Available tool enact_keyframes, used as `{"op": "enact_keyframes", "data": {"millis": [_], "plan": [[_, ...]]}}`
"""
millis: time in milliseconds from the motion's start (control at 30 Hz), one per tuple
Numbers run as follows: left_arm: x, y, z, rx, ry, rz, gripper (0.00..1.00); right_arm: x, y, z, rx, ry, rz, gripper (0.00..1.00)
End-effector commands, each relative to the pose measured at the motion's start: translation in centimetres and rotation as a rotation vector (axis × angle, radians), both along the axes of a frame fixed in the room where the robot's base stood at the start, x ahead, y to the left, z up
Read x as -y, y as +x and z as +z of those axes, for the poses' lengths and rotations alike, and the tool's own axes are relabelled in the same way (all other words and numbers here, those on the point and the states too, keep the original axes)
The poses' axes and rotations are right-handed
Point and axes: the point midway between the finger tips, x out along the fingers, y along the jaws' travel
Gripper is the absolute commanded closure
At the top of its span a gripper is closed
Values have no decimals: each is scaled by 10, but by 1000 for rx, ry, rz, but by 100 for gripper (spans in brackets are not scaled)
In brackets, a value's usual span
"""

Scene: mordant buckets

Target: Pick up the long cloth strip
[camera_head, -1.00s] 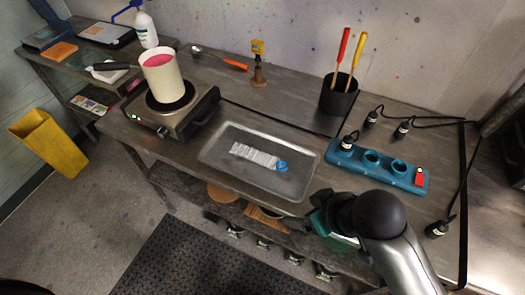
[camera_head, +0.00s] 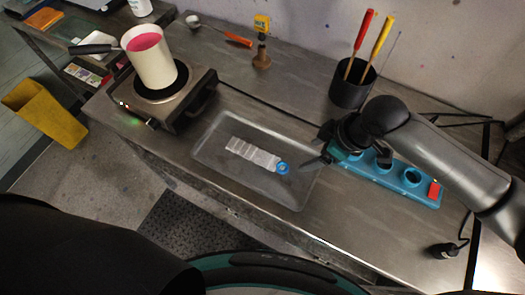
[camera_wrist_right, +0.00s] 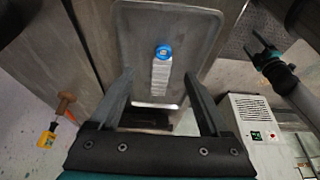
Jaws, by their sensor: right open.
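The long cloth strip (camera_head: 252,152) is pale, with cross lines along it, and lies flat in a grey metal tray (camera_head: 215,165). A round blue piece (camera_head: 283,168) is at its right end. My right gripper (camera_head: 318,147) is open and empty over the tray's right side, apart from the strip. In the right wrist view the strip (camera_wrist_right: 160,76) shows between the two spread fingers, with the blue piece (camera_wrist_right: 163,51) at its upper end. What looks like my left gripper (camera_wrist_right: 268,58) is at the upper right there; its jaws are unclear.
A hot plate (camera_head: 175,100) with a white pot (camera_head: 150,65) of pink liquid stands left of the tray. A black cup (camera_head: 350,88) with red and yellow handled tools is behind. A teal holder (camera_head: 400,180) lies under my right arm.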

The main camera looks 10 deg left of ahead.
Motion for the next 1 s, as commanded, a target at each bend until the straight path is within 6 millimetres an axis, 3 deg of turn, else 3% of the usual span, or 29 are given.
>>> {"op": "enact_keyframes", "data": {"millis": [100, 300, 567, 800, 1000], "plan": [[-2, -15, -4, -25, 3, 0, 25, -10, 2, -25, -2, 0, 1, 20], [-2, -12, -7, -20, 3, -1, 25, -22, 7, -54, 0, 0, 0, 20], [0, 10, -6, 17, -1, -1, 25, -29, 8, -67, 1, 1, 0, 20], [0, 8, -7, 14, -1, -2, 25, -48, 6, -93, 0, 1, 0, 20], [0, 2, -10, 5, 0, -2, 25, -53, 8, -109, 2, 1, 1, 20]]}}
